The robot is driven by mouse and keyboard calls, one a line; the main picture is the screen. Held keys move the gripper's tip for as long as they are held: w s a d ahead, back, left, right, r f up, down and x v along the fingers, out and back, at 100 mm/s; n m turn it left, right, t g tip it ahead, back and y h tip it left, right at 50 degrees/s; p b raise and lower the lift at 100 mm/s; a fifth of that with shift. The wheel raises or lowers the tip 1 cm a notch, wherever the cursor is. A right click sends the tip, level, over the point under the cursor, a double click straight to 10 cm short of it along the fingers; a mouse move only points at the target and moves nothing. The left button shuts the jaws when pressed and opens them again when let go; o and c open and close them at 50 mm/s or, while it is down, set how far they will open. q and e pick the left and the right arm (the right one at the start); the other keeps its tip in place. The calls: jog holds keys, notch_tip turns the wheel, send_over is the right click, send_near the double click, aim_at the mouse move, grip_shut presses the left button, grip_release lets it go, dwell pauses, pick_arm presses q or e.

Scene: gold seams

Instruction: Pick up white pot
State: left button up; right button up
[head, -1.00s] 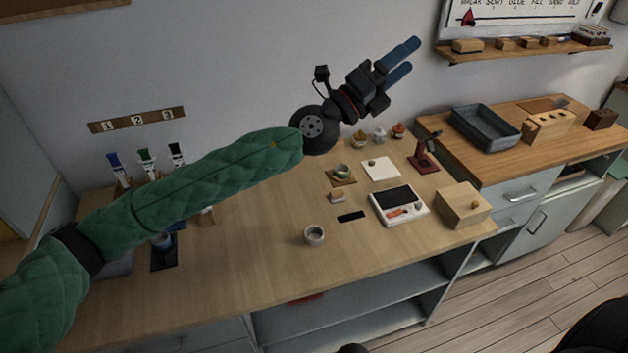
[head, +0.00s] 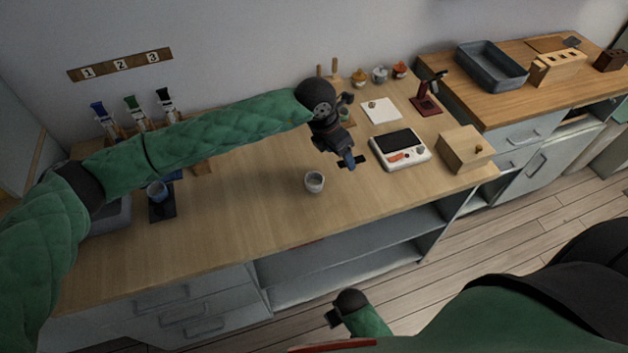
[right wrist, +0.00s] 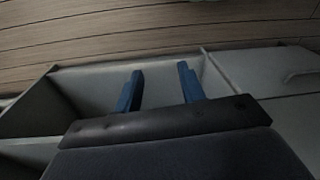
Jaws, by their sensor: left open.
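A small white pot (head: 379,75) stands at the back of the wooden bench, between a yellowish pot (head: 359,77) and an orange pot (head: 400,70). My left gripper (head: 348,162) points down over the bench, left of the scale and in front of the pots, apart from them. It is open and seems empty; its fingers are small in the head view. A pale grey cup (head: 315,182) stands just left of and nearer than it. My right gripper (right wrist: 158,88) has its two blue fingers apart with nothing between them, in front of the open shelving.
A white scale (head: 400,149), a wooden box (head: 466,148) and a dark red stand (head: 427,104) are on the right of the bench. A white tile (head: 381,110) lies before the pots. The front middle of the bench is clear.

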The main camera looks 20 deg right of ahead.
aim_at(314, 179)
pick_arm(q)
jog(key=a+f+y, duration=0.1)
jog(key=a, duration=0.1)
jog(key=a+f+y, duration=0.1)
jog(key=a, duration=0.1)
jog(key=a+f+n+y+p, duration=0.1)
jog(key=a, duration=0.1)
jog(key=shift+w+f+y, duration=0.2)
jog(key=shift+y, duration=0.2)
notch_tip(314, 179, down, 4)
jog(key=p, duration=0.3)
jog(key=shift+s+a+f, duration=0.15)
jog(key=shift+f, duration=0.5)
pick_arm(e)
notch_tip(314, 179, down, 12)
jog(key=s+d+t, duration=0.1)
jog(key=s+d, duration=0.1)
jog(key=shift+d+f, duration=0.15)
jog(key=shift+d, duration=0.15)
jog(key=shift+s, duration=0.1)
pick_arm(q)
jog(key=c, duration=1)
